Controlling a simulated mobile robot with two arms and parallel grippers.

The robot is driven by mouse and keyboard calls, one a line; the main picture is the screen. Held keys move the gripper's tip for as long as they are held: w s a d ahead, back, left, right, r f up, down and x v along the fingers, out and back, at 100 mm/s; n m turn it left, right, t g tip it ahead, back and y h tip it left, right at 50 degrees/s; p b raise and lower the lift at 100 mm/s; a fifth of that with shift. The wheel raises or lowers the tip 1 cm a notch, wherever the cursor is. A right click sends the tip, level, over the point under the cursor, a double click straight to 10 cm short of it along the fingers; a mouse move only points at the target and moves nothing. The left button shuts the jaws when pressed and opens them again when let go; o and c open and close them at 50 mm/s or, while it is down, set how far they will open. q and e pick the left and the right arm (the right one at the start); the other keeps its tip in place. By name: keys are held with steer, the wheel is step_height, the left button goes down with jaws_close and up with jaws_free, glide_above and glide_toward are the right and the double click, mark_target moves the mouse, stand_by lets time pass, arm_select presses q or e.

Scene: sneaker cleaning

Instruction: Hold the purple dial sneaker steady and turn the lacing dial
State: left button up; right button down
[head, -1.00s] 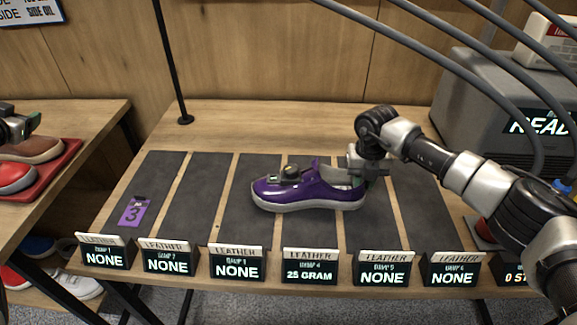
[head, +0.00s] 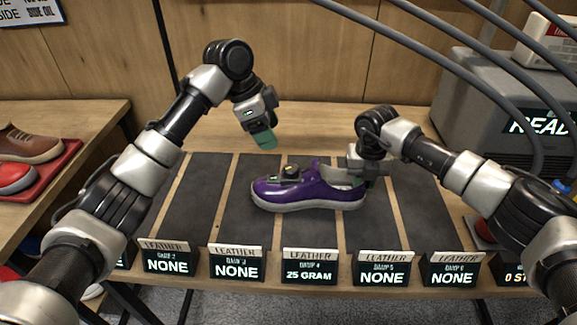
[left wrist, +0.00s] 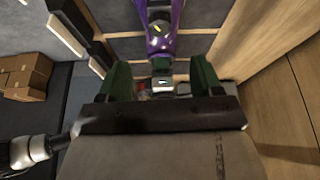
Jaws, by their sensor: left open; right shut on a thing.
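The purple sneaker (head: 312,190) sits upright on the dark mats, toe to the left and heel to the right. Its lacing dial (head: 289,172) is a dark knob on top near the front. My right gripper (head: 364,165) is shut on the sneaker's heel. My left gripper (head: 265,138) is open and empty, above and behind the toe, apart from the shoe. In the left wrist view, its two green fingers (left wrist: 161,85) stand apart, with the purple sneaker (left wrist: 164,40) beyond them and the dial (left wrist: 160,12) near the top edge.
Dark mats (head: 190,215) line the wooden table, with a row of label stands along the front edge; the one before the sneaker reads 25 GRAM (head: 309,273). A grey machine (head: 490,110) stands at right. A red tray (head: 45,170) with shoes is on the left table.

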mark_target(289, 168)
arm_select(q)
steer(key=x, duration=1.1)
steer(key=shift+d+f, duration=0.1)
steer(key=shift+f, duration=0.2)
steer(key=shift+c, duration=0.5)
steer(key=c, duration=0.8)
steer(key=shift+c, duration=0.2)
steer(key=n+t, duration=0.1)
steer(key=n, duration=0.2)
steer(key=n+t, duration=0.1)
steer(key=n, duration=0.2)
steer(key=shift+s+y, duration=0.2)
steer(key=shift+y, duration=0.2)
steer(key=n, duration=0.3)
steer(key=n+t+y, duration=0.1)
steer(key=n, duration=0.1)
steer(key=shift+d+n+t+y, duration=0.1)
steer(key=shift+n+t+y, duration=0.2)
steer(key=shift+n, duration=0.1)
